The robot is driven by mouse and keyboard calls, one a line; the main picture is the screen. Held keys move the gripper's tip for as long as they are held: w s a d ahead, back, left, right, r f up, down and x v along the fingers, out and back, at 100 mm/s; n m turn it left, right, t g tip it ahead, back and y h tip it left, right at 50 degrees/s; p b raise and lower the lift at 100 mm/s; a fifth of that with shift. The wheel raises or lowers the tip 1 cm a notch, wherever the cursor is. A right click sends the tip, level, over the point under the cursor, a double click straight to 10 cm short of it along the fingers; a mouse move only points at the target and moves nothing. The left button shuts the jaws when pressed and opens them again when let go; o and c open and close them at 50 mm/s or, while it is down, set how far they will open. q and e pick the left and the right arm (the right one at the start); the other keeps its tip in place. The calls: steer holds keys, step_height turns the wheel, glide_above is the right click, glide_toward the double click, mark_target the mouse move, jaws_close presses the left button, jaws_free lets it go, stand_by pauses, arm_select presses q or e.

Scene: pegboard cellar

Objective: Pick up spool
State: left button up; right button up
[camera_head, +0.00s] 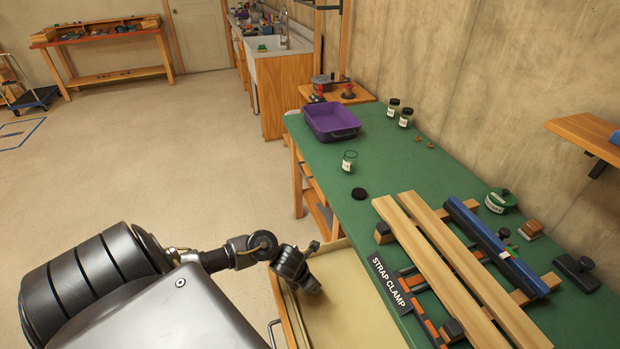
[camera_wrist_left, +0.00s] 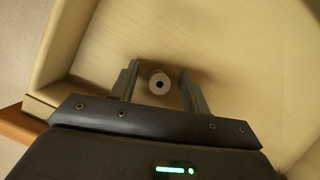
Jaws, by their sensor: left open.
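The spool (camera_wrist_left: 159,86) shows in the left wrist view as a small pale round end with a dark centre hole, inside a pale wooden drawer (camera_head: 345,305). My left gripper (camera_head: 312,284) reaches down into the drawer from the left, by its left side. In the left wrist view, its two fingers (camera_wrist_left: 159,76) are open, one on each side of the spool, with a gap to each. In the head view the spool cannot be made out and is probably hidden by the gripper. My right gripper is not in view.
The drawer's walls (camera_wrist_left: 60,45) rise close to the gripper. Above and right is the green bench top (camera_head: 370,165) with a purple bin (camera_head: 331,121), a jar (camera_head: 348,162), a black lid (camera_head: 359,193) and clamped wooden slats (camera_head: 440,255). Open floor lies left.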

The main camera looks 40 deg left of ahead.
arm_select(q)
jaws_close()
stand_by(0.3)
steer(key=shift+r, duration=0.6)
steer(key=s+a+r+b, duration=0.3)
steer(key=s+a+r, duration=0.1)
steer(key=s+r, duration=0.7)
steer(key=shift+s+a+r, duration=0.4)
steer(key=shift+s, duration=0.65)
